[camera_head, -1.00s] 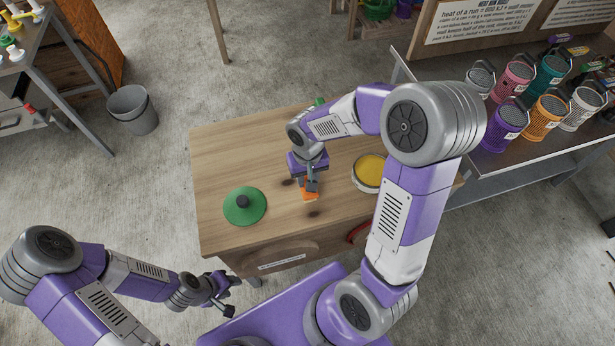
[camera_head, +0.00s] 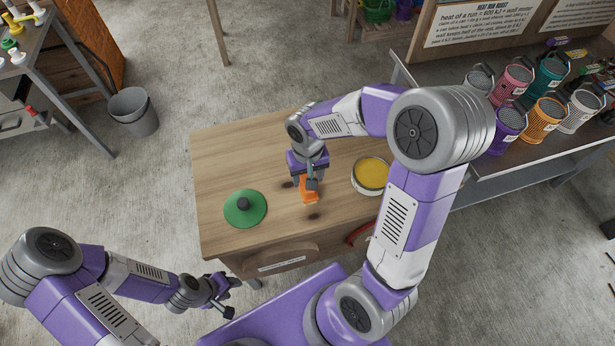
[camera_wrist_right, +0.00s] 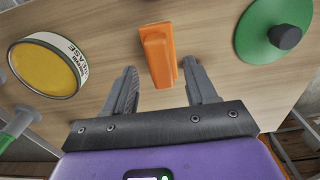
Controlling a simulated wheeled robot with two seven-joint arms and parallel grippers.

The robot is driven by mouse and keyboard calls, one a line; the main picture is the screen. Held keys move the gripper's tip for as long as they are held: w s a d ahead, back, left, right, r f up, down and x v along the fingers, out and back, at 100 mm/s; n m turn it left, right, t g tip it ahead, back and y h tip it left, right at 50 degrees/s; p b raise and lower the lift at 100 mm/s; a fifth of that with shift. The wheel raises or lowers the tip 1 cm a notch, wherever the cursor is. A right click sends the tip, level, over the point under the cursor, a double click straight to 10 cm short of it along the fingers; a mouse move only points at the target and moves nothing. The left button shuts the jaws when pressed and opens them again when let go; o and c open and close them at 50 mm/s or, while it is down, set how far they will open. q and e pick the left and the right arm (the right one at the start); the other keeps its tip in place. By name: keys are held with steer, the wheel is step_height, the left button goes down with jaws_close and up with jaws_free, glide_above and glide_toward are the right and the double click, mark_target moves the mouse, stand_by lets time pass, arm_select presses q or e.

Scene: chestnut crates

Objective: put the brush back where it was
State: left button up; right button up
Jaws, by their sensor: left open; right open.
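An orange block-like object, which seems to be the brush (camera_head: 309,196), is on the wooden cabinet top (camera_head: 225,160); no bristles can be made out. My right gripper (camera_head: 312,184) is over it, pointing down. In the right wrist view the orange brush (camera_wrist_right: 158,52) lies between and just beyond the spread fingers of the right gripper (camera_wrist_right: 160,78), with a gap on each side. The right gripper is open and holds nothing. My left gripper (camera_head: 228,296) is open and empty, off the cabinet's front left.
A green lid (camera_head: 240,217) with a dark knob lies left of the brush. A round tin of yellow stuff (camera_head: 371,174) stands to its right. Two dark spots mark the top beside the brush. A bench with lanterns (camera_head: 540,170) is at right, a bucket (camera_head: 133,112) at left.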

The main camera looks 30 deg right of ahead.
step_height(320, 180, up, 10)
steer(key=p, duration=0.2)
stand_by(0.5)
